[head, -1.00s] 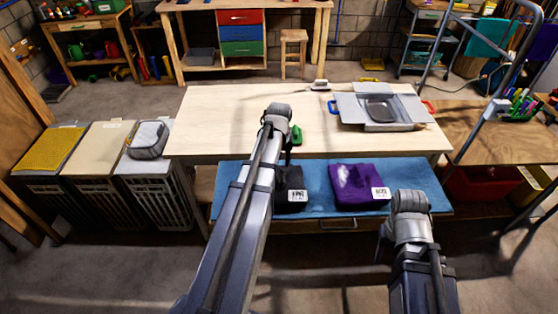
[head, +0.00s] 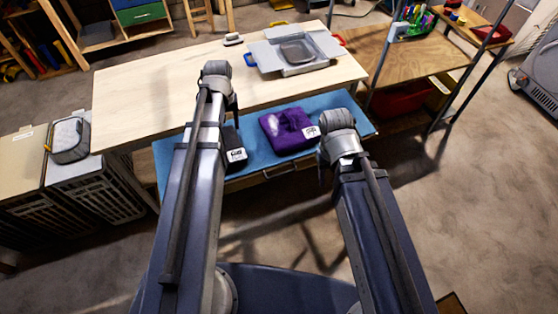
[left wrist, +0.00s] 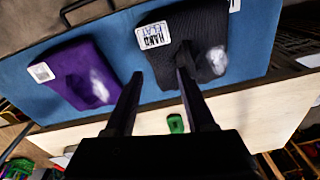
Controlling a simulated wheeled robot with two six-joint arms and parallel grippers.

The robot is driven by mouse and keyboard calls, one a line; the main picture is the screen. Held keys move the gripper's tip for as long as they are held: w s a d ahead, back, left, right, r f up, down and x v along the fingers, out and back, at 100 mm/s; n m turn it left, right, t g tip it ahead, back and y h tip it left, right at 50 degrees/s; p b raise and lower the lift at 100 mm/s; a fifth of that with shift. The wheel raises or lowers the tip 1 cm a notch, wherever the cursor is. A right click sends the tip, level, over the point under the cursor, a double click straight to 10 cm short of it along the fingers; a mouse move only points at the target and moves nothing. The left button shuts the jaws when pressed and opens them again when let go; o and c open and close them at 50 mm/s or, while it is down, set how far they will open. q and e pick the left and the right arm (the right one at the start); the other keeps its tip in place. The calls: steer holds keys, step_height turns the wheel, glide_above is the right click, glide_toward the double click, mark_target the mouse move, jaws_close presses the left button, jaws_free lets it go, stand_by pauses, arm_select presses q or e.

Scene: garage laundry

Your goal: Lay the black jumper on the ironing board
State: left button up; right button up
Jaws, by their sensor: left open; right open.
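The black jumper (head: 238,140) lies folded, white label at its front, on a blue padded surface (head: 174,172) at the table's front. In the left wrist view the ribbed black jumper (left wrist: 198,28) lies beyond my fingertips. My left gripper (head: 232,108) is open and empty above the jumper's table-side end; in the wrist view (left wrist: 159,75) one finger overlaps the jumper, and contact cannot be told. My right gripper (head: 324,172) is open, in front of the blue surface's right part, its fingers mostly hidden. I cannot tell whether the blue surface is the ironing board.
A folded purple garment (head: 286,131) lies right of the jumper; it also shows in the left wrist view (left wrist: 83,75). A green object (left wrist: 175,123) is on the wooden table (head: 150,95). A grey tray (head: 293,52) stands at the back right. The table's left part is clear.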

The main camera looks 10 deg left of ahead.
arm_select(q)
steer(key=s+d+m, duration=0.4)
steer(key=s+d, duration=0.3)
steer(key=d, duration=0.4)
steer(key=s+d+m+g, duration=0.1)
steer(key=s+d+m, duration=0.3)
steer(key=s+d, duration=0.3)
steer(key=d, duration=0.4)
steer(key=shift+y, duration=0.3)
